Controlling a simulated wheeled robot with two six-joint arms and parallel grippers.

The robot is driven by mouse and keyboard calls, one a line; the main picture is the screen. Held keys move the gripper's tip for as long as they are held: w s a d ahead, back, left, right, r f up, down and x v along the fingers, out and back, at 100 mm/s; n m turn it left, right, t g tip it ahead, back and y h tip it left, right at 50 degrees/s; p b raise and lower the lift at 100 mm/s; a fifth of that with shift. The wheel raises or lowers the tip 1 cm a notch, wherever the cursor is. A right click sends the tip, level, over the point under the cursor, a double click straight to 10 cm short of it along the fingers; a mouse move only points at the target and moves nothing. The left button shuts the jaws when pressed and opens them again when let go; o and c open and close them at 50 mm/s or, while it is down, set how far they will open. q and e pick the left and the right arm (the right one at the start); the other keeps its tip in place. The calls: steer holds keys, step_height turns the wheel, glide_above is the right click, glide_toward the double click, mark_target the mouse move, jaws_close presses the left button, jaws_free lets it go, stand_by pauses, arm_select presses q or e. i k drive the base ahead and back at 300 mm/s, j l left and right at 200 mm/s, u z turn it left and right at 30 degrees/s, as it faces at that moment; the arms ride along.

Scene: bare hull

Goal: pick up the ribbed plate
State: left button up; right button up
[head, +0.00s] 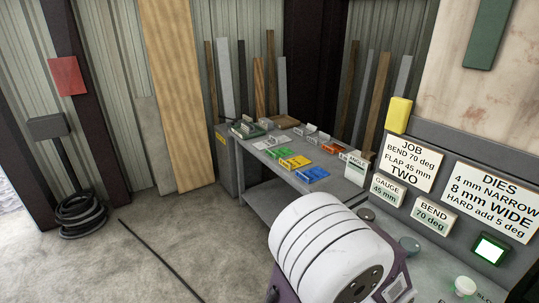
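I cannot single out the ribbed plate. Several small flat pieces lie on the grey metal table (272,165) in the head view, among them a yellow one (294,162), a blue one (312,174), a green one (278,152) and an orange one (331,148). They are too small to show ribs clearly. Some have upright labels beside them. Neither of my grippers is in view, and none is seen near the table.
A large white grooved body with a purple mount fills the bottom middle and covers part of the bench. Signs (411,164) and a lit green button (490,249) are on the right. Boards lean behind the table. A coiled hose (82,214) and a dark rod (160,260) lie on the otherwise open left floor.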

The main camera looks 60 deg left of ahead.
mark_target(272, 141)
steer(key=u, duration=2.1)
steer(key=z, duration=2.35)
steer(key=u, duration=2.35)
steer(key=i+j+u, duration=0.25)
steer(key=i, duration=0.25)
steer(key=i+j, duration=0.15)
steer(key=i, duration=0.45)
steer(key=i+j, duration=0.1)
steer(key=i, duration=0.45)
steer(key=i+j, duration=0.15)
steer(key=i, duration=0.45)
steer(key=i+j, duration=0.15)
steer(key=i, duration=0.4)
